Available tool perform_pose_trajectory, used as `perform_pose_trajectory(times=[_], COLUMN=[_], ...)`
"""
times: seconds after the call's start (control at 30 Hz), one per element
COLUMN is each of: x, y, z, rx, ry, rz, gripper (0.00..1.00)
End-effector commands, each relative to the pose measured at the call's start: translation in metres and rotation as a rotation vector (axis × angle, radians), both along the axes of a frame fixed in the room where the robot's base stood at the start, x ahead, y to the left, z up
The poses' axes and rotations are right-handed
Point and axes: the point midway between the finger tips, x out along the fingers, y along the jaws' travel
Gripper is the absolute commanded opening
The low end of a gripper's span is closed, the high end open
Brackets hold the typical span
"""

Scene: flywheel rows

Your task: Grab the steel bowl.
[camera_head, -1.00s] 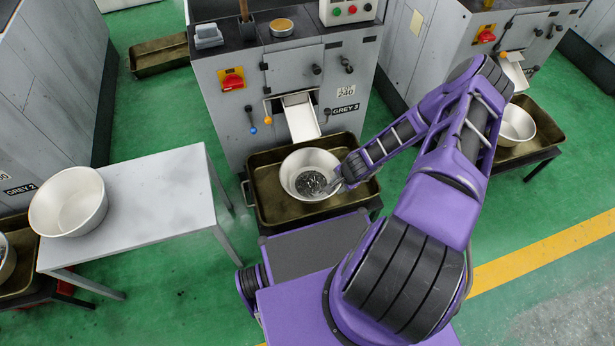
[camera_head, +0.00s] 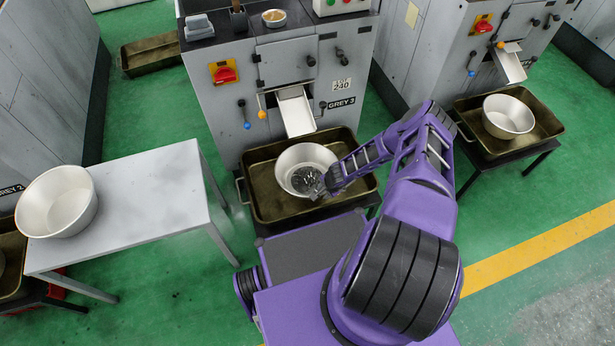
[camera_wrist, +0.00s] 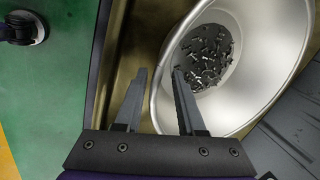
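A steel bowl (camera_head: 296,158) with many small dark metal parts in its bottom sits upright in a brown metal tray, in front of the machine marked GREY 3. My gripper (camera_head: 322,187) is at the bowl's front-right rim. In the wrist view the same bowl (camera_wrist: 262,98) fills the right side. My gripper (camera_wrist: 160,72) is open there, its two fingers apart. The right finger overlaps the bowl's inside and the left finger is outside, with the rim passing between them. I cannot tell whether either finger touches the wall.
The brown tray (camera_head: 262,205) stands below the machine's chute (camera_head: 296,112). Another bowl (camera_head: 57,202) stands on a grey table (camera_head: 150,215) at left. A third bowl (camera_head: 508,116) sits in a tray at right. Green floor lies between.

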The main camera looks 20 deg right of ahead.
Motion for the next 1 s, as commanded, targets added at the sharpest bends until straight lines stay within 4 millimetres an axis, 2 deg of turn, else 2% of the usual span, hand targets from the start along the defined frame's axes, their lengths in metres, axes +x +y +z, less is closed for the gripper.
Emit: perform_pose_trajectory(times=[0.03,0.13,0.4,0.47,0.63,1.0], x=[0.0026,0.0053,0.0066,0.0065,0.0067,0.0069], y=[0.0010,0.0021,0.0015,0.0015,0.0015,0.0015], z=[-0.0102,-0.0180,-0.0192,-0.0191,-0.0189,-0.0185], rx=[0.000,0.001,0.000,0.000,0.000,0.000], ry=[0.000,0.000,0.000,0.000,0.000,-0.001], rz=[-0.001,0.000,0.000,0.000,0.000,0.000], gripper=[0.39,0.39,0.39,0.30,0.00,0.00])
